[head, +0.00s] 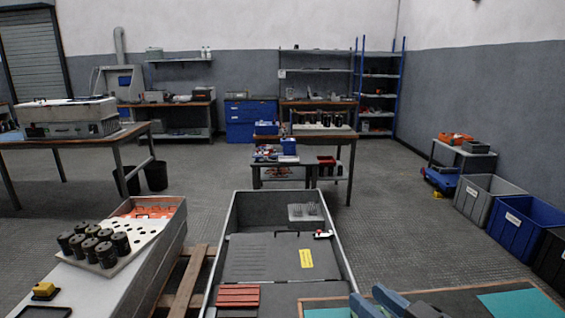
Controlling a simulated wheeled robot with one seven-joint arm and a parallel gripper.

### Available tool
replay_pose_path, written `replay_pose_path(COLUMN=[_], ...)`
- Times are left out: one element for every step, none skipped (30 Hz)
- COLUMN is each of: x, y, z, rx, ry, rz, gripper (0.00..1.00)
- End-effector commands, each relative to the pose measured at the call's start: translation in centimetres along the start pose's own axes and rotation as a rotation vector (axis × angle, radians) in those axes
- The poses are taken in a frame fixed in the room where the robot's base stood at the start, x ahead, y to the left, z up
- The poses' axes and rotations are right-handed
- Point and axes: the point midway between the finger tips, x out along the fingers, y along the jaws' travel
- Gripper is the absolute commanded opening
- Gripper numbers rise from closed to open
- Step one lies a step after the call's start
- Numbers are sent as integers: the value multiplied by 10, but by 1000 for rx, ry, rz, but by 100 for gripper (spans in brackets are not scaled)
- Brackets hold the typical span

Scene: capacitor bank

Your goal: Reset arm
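Two blue and grey parts (388,302) show at the bottom edge, right of centre, in the head view. They look like part of my arm or gripper, but the frame cuts them off. I cannot make out fingertips or anything held. They appear over or beside a wood-edged bench with teal mats (520,304).
A grey open cabinet (232,240) with red bars (238,296) and a yellow label stands ahead. Left of it, black capacitors (104,254) stand in a white holed tray (150,232) on a bench. Bins (525,222) line the right wall. Floor right of the cabinet is clear.

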Motion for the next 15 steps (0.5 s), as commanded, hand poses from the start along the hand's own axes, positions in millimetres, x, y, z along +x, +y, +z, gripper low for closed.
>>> replay_pose_path(x=[-7,-11,-18,-24,-31,-40,-48,-56,-68,-78,-88,-102,-113,-125,-140], y=[-12,-16,-21,-25,-29,-34,-38,-41,-46,-49,-52,-56,-59,-62,-66], z=[12,19,28,34,42,51,58,66,75,82,89,98,104,110,117], rx=[58,86,122,149,172,200,220,237,258,270,280,290,296,298,300], ry=[4,7,8,9,8,5,3,-1,-7,-11,-17,-24,-29,-36,-45], rz=[34,59,92,117,141,173,198,222,253,277,299,327,348,368,392], gripper=[40,40,40,40,40,40,40,40,40,40,40,40,40,40,40])
